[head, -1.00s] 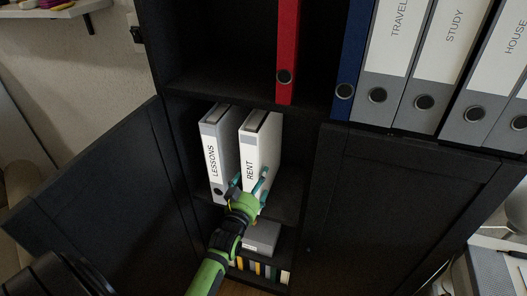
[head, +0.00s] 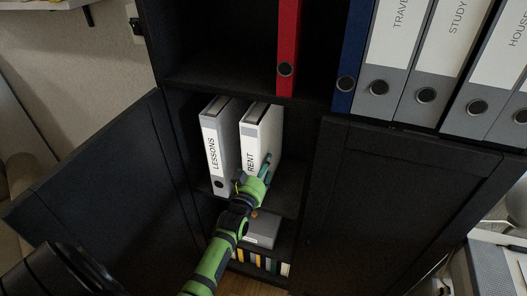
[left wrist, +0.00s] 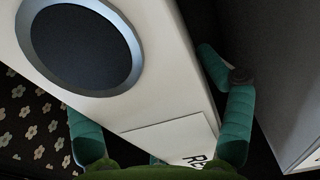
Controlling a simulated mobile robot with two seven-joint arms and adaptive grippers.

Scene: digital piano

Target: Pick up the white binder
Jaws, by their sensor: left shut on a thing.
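The white binder labelled RENT (head: 259,135) stands upright on the middle shelf of the dark cabinet in the head view. Its spine fills much of the left wrist view (left wrist: 165,75), with the round finger hole at upper left. My left gripper (head: 258,172) is at the lower part of the spine. Its teal fingers lie on both sides of the binder, shut on it. A second white binder labelled LESSONS (head: 214,150) stands to its left with a gap between them. My right gripper is not in view.
Open cabinet doors flank the shelf, one at left (head: 100,170) and one at right (head: 400,210). A grey box (head: 262,230) sits on the shelf below. A red binder (head: 288,50), a blue binder (head: 350,60) and several grey-white binders stand above.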

